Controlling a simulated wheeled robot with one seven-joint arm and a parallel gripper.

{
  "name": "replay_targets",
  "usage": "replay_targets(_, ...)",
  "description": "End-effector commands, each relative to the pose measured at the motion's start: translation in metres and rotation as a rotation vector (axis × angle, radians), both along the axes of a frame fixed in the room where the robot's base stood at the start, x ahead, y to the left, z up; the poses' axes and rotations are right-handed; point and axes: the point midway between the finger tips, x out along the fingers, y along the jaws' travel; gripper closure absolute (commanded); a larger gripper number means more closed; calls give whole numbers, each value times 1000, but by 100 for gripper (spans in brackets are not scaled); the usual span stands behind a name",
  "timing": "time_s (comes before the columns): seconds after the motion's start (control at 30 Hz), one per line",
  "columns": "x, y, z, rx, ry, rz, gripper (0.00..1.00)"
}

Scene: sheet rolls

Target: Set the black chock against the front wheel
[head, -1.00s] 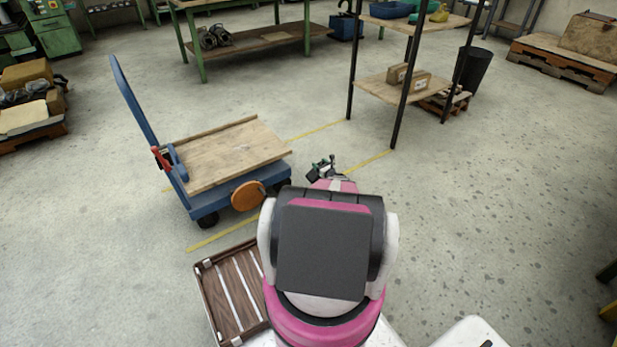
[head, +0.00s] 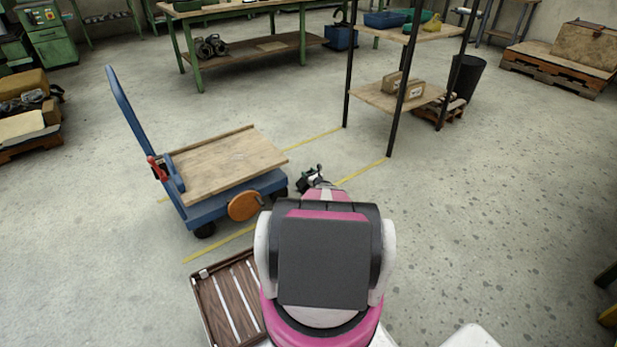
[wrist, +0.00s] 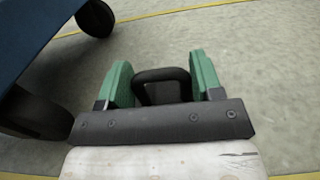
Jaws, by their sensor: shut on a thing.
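My gripper (wrist: 160,72) has green fingers shut on the black chock (wrist: 162,92), whose dark looped handle shows between them in the wrist view. In the head view my gripper (head: 313,179) is just right of the blue cart (head: 235,190), low near the floor; the chock cannot be made out clearly there. Two dark cart wheels show in the wrist view, a near one (wrist: 34,112) left of the fingers and a farther one (wrist: 95,18) at upper left. Both are apart from the chock. The head view shows a wheel (head: 280,188) at the cart's right end.
The cart has a wooden deck (head: 225,165) and an orange disc (head: 244,206) on its near side. A shelf rack (head: 390,97) stands beyond my gripper. Open floor lies to the right.

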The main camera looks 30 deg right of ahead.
Motion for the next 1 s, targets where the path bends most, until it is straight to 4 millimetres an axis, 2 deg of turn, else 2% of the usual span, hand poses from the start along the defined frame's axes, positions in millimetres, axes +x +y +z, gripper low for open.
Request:
replay_targets(0.03,1,-1,-10,1,-1,0,93)
replay_targets(0.13,1,-1,-21,0,-1,0,93)
replay_targets(0.53,0,0,-24,0,-1,0,93)
replay_targets(0.57,0,0,-24,0,0,0,31)
replay_targets(0.6,0,0,-24,0,0,0,18)
replay_targets(0.63,0,0,-24,0,0,0,15)
replay_targets(1.0,-1,0,-21,0,0,0,15)
